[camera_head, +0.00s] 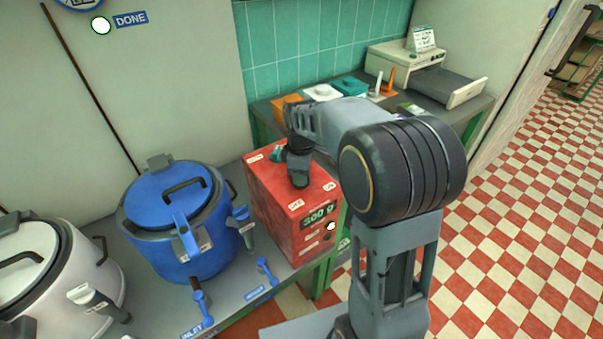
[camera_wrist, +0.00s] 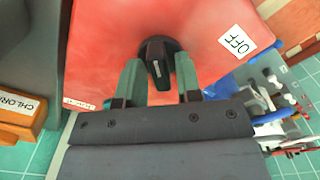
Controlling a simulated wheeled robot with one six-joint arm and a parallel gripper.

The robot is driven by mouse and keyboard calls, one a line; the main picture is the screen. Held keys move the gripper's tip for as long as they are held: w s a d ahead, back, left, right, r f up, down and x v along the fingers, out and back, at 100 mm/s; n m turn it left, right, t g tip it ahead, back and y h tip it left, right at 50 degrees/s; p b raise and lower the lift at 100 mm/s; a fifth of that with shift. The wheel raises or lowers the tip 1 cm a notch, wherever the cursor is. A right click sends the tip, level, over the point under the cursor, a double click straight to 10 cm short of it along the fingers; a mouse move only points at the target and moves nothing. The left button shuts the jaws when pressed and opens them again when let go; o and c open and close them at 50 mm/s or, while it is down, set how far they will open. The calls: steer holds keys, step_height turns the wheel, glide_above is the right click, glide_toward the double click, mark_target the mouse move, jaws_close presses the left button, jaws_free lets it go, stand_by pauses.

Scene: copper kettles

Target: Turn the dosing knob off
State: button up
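A white OFF label (camera_wrist: 238,40) sits right of the knob. My gripper (camera_wrist: 159,66) is open, with one green finger on each side of the knob's bar and a visible gap on both sides. In the head view my gripper (camera_head: 286,157) is over the box top and the knob cannot be clearly made out.
A blue kettle (camera_head: 170,237) and a white kettle (camera_head: 60,262) stand left of the box. Blue inlet levers (camera_head: 265,271) line the counter's front. Behind the box are an orange container (camera_head: 286,104) and a white machine (camera_head: 405,64). Checkered floor lies open at right.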

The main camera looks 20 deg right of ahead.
jaws_close()
steer(key=m+p, duration=0.1)
steer(key=m, duration=0.5)
steer(key=shift+r+m+p, duration=0.1)
steer(key=shift+m+p, duration=0.3)
steer(key=m+p, duration=0.1)
steer(key=m, duration=1)
steer(key=shift+p, duration=0.3)
stand_by(0.4)
steer(key=shift+o, duration=1.2)
jaws_free()
